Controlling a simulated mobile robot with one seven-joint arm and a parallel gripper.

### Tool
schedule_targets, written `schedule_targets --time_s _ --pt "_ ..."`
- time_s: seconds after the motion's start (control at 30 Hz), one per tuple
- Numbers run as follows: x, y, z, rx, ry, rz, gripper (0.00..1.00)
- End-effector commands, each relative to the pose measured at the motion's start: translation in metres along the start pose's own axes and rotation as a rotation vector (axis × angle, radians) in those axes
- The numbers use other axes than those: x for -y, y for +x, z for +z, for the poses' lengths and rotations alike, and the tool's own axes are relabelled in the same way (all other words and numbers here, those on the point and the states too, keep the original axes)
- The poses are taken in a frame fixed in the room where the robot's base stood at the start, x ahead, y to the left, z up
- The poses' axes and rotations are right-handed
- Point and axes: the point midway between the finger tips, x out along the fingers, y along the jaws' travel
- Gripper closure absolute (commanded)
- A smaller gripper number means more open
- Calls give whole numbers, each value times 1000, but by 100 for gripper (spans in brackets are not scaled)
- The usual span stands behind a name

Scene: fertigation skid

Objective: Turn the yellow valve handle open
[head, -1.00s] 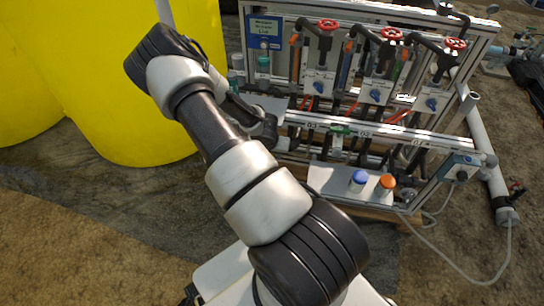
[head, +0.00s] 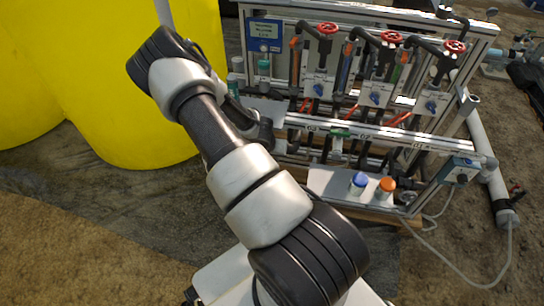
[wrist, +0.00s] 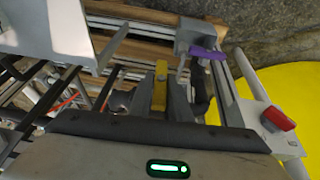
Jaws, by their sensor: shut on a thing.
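The yellow valve handle (wrist: 160,86) stands in the middle of the wrist view, between the fingers of my gripper (wrist: 163,99). The gripper is shut on it. The handle shows as a narrow yellow bar, and its lower end and the valve body are partly hidden by the fingers and the gripper housing. In the head view the handle is hidden, and my arm reaches down to the left end of the skid.
A purple handle (wrist: 208,53) and a red handle (wrist: 278,118) sit close to the right of my gripper. The skid's metal rail (head: 370,131), several red handwheels (head: 391,38) and bottles with blue (head: 359,180) and orange caps (head: 386,185) stand to the right. Yellow tanks (head: 130,80) stand left.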

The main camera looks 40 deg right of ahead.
Motion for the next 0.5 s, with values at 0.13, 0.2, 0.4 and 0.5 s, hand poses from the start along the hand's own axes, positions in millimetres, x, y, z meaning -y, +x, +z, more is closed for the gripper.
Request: schedule_targets --time_s 0.13,0.2,0.4,0.5 --pt "3 -1 0 2 -30 76 100" --pt "4 0 1 1 -53 127 100" --pt "6 3 2 0 -127 296 100" --pt "6 3 3 0 -165 385 100"
